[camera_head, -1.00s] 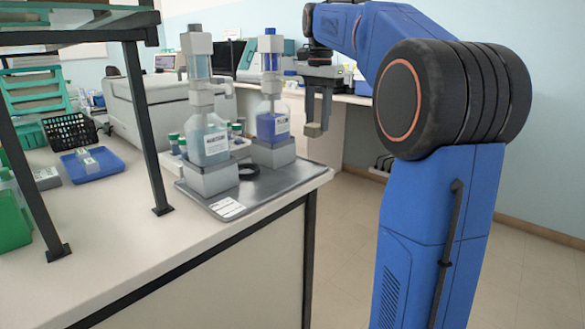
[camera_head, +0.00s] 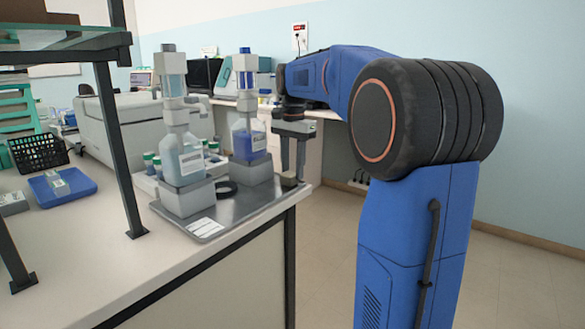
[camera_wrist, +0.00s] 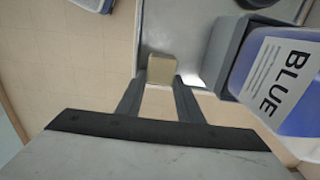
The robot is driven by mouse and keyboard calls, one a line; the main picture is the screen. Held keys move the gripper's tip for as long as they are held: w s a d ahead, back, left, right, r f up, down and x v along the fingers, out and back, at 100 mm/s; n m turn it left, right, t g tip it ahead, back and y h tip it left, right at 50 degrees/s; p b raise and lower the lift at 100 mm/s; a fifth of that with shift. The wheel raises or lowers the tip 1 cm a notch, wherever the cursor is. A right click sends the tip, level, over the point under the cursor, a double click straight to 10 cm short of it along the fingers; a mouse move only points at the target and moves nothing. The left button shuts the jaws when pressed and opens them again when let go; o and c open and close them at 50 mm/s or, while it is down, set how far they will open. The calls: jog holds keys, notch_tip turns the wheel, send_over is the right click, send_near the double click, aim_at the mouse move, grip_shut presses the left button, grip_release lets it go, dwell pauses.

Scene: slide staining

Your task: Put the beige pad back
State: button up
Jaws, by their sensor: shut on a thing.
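The beige pad (camera_wrist: 161,69) is between the fingertips of my gripper (camera_wrist: 160,82) in the wrist view, which is shut on it. In the head view my gripper (camera_head: 292,178) points down at the right corner of the grey metal tray (camera_head: 262,203), and the pad (camera_head: 289,181) shows small at its fingertips. The tray (camera_wrist: 170,22) lies under and beyond the pad in the wrist view. I cannot tell whether the pad touches the tray.
The bottle of blue liquid (camera_head: 249,142) stands on a grey block just left of my gripper; its label reads BLUE in the wrist view. A paler bottle (camera_head: 182,158), a black ring (camera_head: 226,188) and a white label (camera_head: 205,227) are also on the tray. Floor lies right of the bench.

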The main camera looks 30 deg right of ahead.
aim_at(293, 172)
jog(key=o, duration=1)
jog(key=shift+f, duration=0.1)
jog(key=shift+o, duration=0.2)
notch_tip(293, 172, up, 12)
jog(key=shift+s, duration=0.1)
